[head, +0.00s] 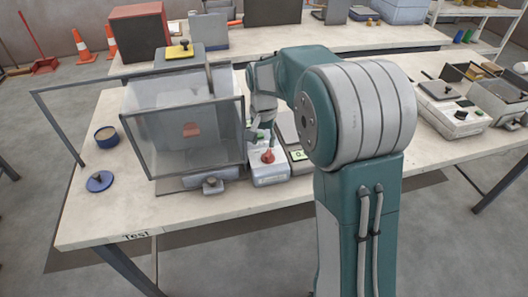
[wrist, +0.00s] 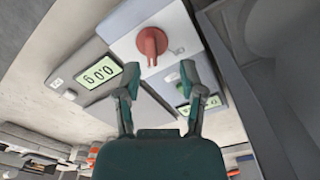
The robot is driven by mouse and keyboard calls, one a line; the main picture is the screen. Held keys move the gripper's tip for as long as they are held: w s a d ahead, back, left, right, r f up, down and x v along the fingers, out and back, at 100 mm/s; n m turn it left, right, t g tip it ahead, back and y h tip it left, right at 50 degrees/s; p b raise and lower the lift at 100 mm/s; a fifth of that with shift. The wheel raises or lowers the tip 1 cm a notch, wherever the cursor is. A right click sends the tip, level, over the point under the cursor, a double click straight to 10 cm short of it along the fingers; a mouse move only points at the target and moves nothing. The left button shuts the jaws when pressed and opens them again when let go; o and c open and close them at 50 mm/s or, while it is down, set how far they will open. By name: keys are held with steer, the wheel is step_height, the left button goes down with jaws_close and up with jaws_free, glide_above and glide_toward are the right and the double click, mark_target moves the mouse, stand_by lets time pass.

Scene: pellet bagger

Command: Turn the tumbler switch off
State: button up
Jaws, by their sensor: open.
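A red knob (head: 268,156) stands on a small white control box (head: 268,176), on the bench just right of a clear-walled bin. In the wrist view the knob (wrist: 151,44) sits on the box's pale face (wrist: 190,40). It is the only switch-like part I see there, and I cannot tell which position is off. My gripper (wrist: 159,72) is open and empty, its two fingers spread, with the knob beyond and between the tips, apart from them. In the head view my gripper (head: 257,132) is just above and behind the box, partly hidden.
The clear-walled bin (head: 195,135) stands close on the left. A grey unit with a lit display (wrist: 98,73) sits beside the control box, and a second green display (wrist: 198,104) shows close to a finger.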

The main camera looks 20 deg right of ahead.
mark_target(268, 153)
steer(key=f, duration=0.1)
steer(key=d+f, duration=0.1)
steer(key=f, duration=0.1)
steer(key=d+f, duration=0.1)
steer(key=shift+d+f, duration=0.1)
steer(key=shift+f, duration=0.6)
steer(key=shift+a+f, duration=0.1)
steer(key=shift+a, duration=0.7)
steer(key=c, duration=0.4)
steer(key=shift+d, duration=0.25)
jaws_close()
steer(key=shift+d, duration=0.15)
